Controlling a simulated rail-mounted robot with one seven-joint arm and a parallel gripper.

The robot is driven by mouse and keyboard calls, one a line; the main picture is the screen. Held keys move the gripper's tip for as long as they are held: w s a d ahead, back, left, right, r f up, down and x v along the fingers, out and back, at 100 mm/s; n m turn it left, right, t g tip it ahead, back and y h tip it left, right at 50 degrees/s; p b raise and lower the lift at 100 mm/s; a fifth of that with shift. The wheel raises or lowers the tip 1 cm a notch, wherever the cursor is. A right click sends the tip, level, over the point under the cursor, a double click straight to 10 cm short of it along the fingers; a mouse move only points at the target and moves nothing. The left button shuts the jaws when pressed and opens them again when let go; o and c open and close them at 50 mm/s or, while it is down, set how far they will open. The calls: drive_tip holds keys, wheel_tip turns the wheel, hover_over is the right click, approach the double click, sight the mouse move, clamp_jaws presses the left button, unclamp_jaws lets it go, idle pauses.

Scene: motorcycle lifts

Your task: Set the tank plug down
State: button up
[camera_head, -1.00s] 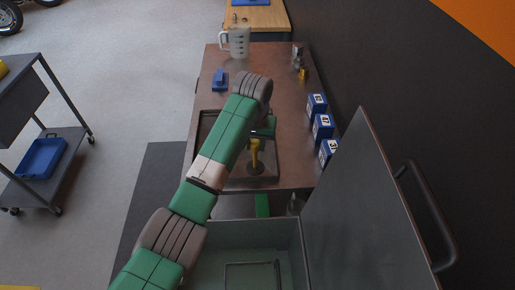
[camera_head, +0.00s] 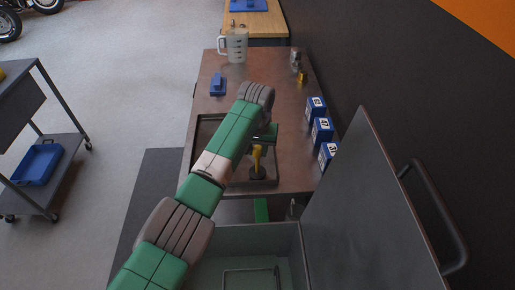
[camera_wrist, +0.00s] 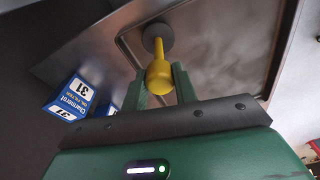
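The tank plug has a yellow handle (camera_head: 257,158) and a dark round disc at its lower end; it looks upright over the near right part of a shallow framed tray (camera_head: 233,183) on the brown bench. My gripper (camera_head: 266,132) is above it, partly hidden by my arm. In the wrist view the green fingers of my gripper (camera_wrist: 160,88) lie close on both sides of the yellow handle (camera_wrist: 159,72), with no clear gap. The plug's dark disc (camera_wrist: 157,39) points away from the fingers. I cannot tell whether the disc touches the tray.
Blue numbered boxes (camera_head: 321,131) stand along the bench's right edge. A clear measuring jug (camera_head: 235,46), a blue item (camera_head: 217,85) and small metal parts (camera_head: 297,60) are further back. An open grey case (camera_head: 300,252) with a raised lid (camera_head: 360,205) is in front. A cart (camera_head: 40,130) stands left.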

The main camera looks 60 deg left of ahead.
drive_tip(key=o, duration=0.4)
wheel_tip(320, 180, up, 12)
drive_tip(key=d+p, duration=0.1)
drive_tip(key=p, duration=0.1)
drive_tip(key=shift+s+p, duration=0.3)
drive_tip(key=shift+s, duration=0.1)
drive_tip(key=shift+d, duration=0.1)
